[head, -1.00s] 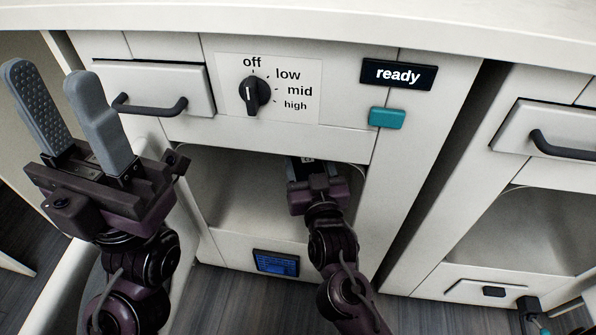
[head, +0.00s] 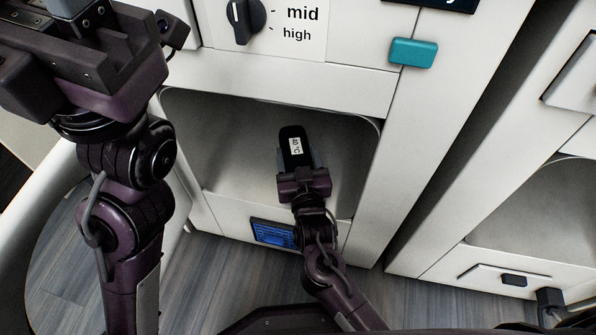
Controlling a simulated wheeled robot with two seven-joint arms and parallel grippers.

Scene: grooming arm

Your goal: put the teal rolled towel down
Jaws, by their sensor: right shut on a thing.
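No teal rolled towel can be made out in the head view. My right gripper (head: 297,160) is inside the open compartment (head: 232,130) under the dial. It is shut on a black object (head: 290,133) with a small white label, which stands out between the grey fingers. I cannot tell whether this object touches the compartment's floor or back wall. My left gripper (head: 68,8) is at the top left, with its fingers mostly cut off by the frame's edge.
A teal button (head: 414,52) and a dial (head: 245,18) marked mid and high are above the compartment. A blue screen (head: 272,232) sits below it. A second open compartment (head: 540,215) is at the right. Wood-look floor shows below.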

